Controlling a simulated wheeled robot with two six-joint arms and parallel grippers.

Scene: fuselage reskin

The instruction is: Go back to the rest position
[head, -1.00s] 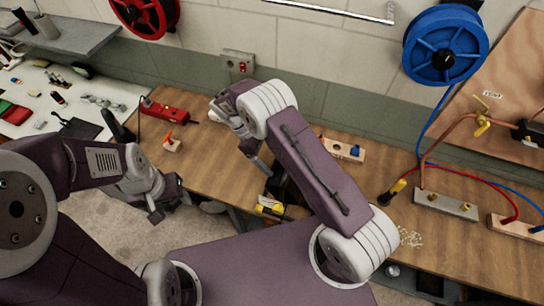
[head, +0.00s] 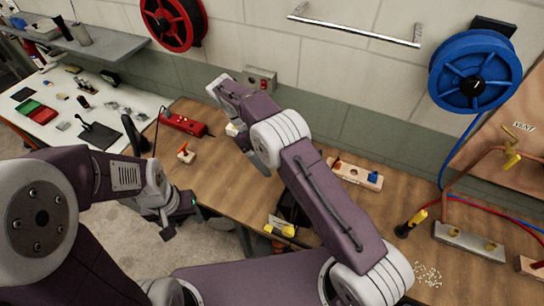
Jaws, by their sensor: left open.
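My left gripper (head: 172,218) shows at the left in the head view, over the floor in front of the wooden bench. It is open and I see nothing in it. My right arm (head: 320,190) reaches up from the bottom over the bench. Its elbow is bent and its forearm points toward the wall. The right wrist end (head: 235,100) is above the bench's back edge. Its fingers are not clear, so I cannot tell how they stand.
The wooden bench (head: 220,185) holds a red tool (head: 185,124), a small block with an orange piece (head: 186,153), a wooden block with a blue piece (head: 355,174) and a metal bar (head: 470,241). Blue (head: 475,75) and red (head: 172,20) reels hang on the wall. A white table (head: 60,110) stands left.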

